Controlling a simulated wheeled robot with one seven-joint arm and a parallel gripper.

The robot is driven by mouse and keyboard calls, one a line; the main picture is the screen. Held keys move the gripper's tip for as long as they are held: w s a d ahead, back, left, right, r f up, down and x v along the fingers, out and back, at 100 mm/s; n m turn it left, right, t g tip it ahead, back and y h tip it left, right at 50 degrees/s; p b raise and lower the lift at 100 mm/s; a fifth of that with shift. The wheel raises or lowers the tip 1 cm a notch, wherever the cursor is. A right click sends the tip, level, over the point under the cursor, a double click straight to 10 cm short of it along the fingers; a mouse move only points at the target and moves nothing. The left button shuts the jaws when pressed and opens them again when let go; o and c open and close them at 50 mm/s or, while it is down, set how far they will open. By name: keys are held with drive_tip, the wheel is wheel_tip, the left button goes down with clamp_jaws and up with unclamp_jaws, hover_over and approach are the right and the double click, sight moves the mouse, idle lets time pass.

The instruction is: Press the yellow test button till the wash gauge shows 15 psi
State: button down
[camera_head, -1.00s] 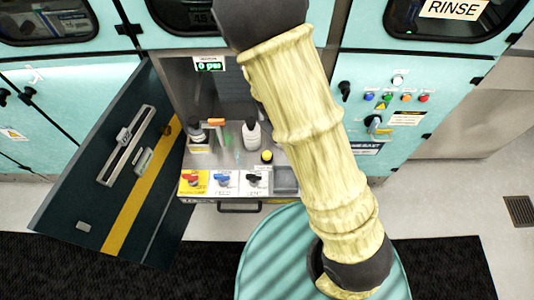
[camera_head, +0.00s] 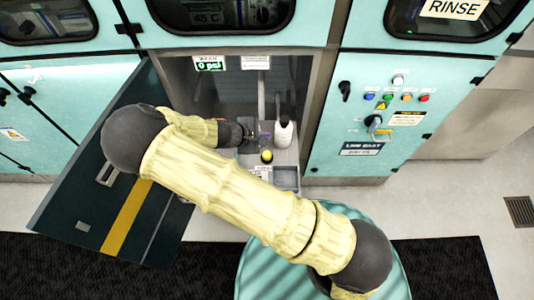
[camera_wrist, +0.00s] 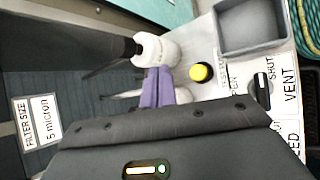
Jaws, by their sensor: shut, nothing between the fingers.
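The yellow test button (camera_head: 267,157) sits on the grey panel inside the open cabinet. In the wrist view the button (camera_wrist: 200,72) is unobstructed, to the right of my purple fingertips. The green gauge display (camera_head: 209,64) at the cabinet's top reads 0 psi. My gripper (camera_head: 263,139) is shut and empty over the panel, just behind the button in the head view.
A grey tray (camera_head: 286,177) lies at the panel's front right. The vent valve handle (camera_wrist: 262,90) is right of the button. The open dark door (camera_head: 85,190) stands left.

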drive_tip(key=b, duration=0.5)
hover_over(264, 156)
wheel_tip(264, 156, down, 7)
drive_tip(key=shift+w+r, duration=0.1)
drive_tip(key=shift+r, duration=0.1)
drive_tip(key=shift+f+b, duration=0.75)
drive_tip(key=shift+f, duration=0.3)
idle(0.8)
drive_tip(key=shift+f, duration=0.4)
drive_tip(key=shift+f+b, duration=0.55)
drive_tip(key=shift+f, duration=0.05)
idle(0.8)
idle(0.3)
drive_tip(key=shift+r+p, duration=0.85)
drive_tip(key=shift+r, duration=0.2)
drive_tip(key=shift+r+p, duration=2.05)
drive_tip(key=shift+r, duration=0.45)
